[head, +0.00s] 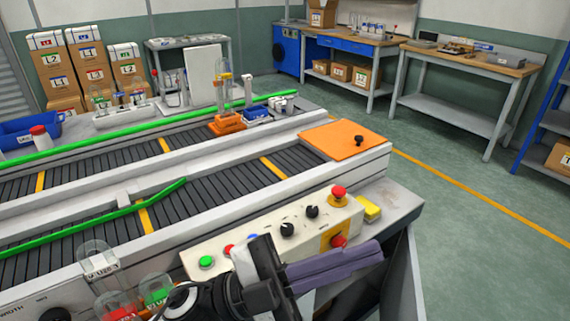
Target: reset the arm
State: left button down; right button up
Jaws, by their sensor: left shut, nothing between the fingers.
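My left gripper (374,252) is at the lower middle of the head view, in front of the conveyor's control panel (290,228). Its purple-grey fingers are together and point to the right, with nothing held between them. It hides part of the panel's lower edge. My left arm comes in from the bottom edge. My right gripper is not in view.
Clear tubes with red (117,306) and green (156,290) contents stand left of my gripper. The panel has a red stop button (339,192). Open floor (480,240) lies at right.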

pick_arm(q)
jog(key=w+a+f+n+t+y, duration=0.4)
jog(key=a+f+n+t+y, duration=0.3)
jog(key=f+n, duration=0.25)
jog(key=w+a+f+n+t+y, duration=0.55)
jog(key=a+f+n+t, duration=0.2)
jog(key=n, duration=0.25)
jog(key=s+a+f+n+g+y, duration=0.2)
jog(key=s+a+f, duration=0.1)
jog(key=s+f, duration=0.3)
jog(key=s+a+f+n+g+y, duration=0.1)
jog(key=s+a+f+g+y, duration=0.2)
jog(key=s+f, duration=0.3)
jog(key=s+a+f+n+g+y, duration=0.2)
jog(key=s+a+f, duration=0.3)
jog(key=f, duration=0.8)
jog(key=shift+s+f+n+g+y, duration=0.2)
jog(key=shift+s+n+g+y, duration=0.15)
jog(key=shift+s+g, duration=0.25)
jog(key=shift+w, duration=0.1)
